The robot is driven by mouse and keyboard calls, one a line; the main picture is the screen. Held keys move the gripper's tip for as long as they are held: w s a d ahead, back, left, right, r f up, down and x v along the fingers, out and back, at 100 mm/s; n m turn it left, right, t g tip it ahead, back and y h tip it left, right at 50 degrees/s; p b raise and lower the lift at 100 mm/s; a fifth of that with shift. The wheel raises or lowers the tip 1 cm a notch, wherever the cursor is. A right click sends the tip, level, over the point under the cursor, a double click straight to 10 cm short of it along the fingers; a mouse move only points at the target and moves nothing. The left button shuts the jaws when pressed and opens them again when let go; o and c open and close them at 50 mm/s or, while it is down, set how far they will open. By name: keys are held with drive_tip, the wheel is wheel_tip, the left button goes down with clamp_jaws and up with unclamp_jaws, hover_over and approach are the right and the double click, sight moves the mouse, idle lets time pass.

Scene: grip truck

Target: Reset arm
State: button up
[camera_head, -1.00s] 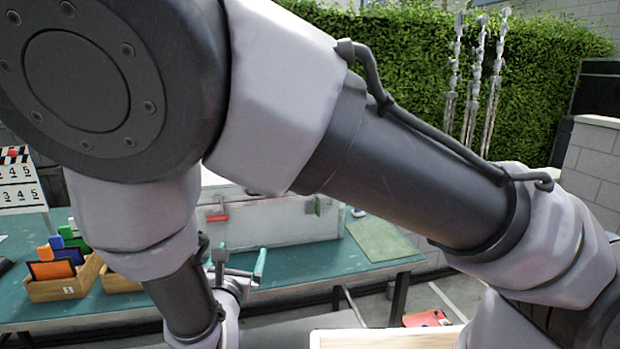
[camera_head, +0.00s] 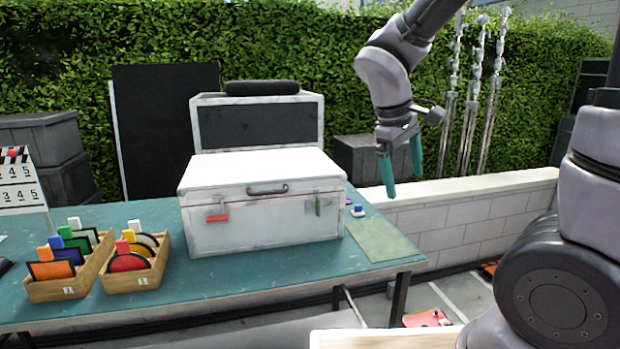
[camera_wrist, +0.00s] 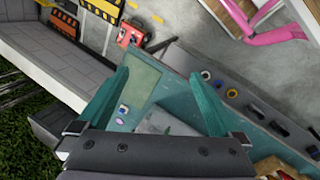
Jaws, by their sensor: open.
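My gripper (camera_head: 402,170) hangs in the air above the right end of the table, right of the white case. Its two teal fingers point down and are spread apart with nothing between them. In the wrist view the open fingers (camera_wrist: 158,98) frame the end of the table below. My arm is raised at the right side of the head view, and part of it runs out of the top of the picture.
A white case (camera_head: 262,220) stands on the teal table (camera_head: 200,285). Wooden boxes (camera_head: 135,277) with coloured discs and cards stand at the left. A green mat (camera_head: 384,241) lies at the right end. A low wall (camera_head: 470,200) and hedge are behind.

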drive_tip(key=s+d+r+m+t+y, duration=0.2)
drive_tip(key=s+r+m, duration=0.1)
drive_tip(key=r+m, duration=0.2)
drive_tip(key=s+d+r+m+t+y, duration=0.3)
drive_tip(key=r+m, duration=0.3)
drive_tip(key=r, duration=0.2)
drive_tip(key=shift+s+d, duration=0.15)
drive_tip(key=shift+d, duration=0.15)
drive_tip(key=shift+c, duration=0.3)
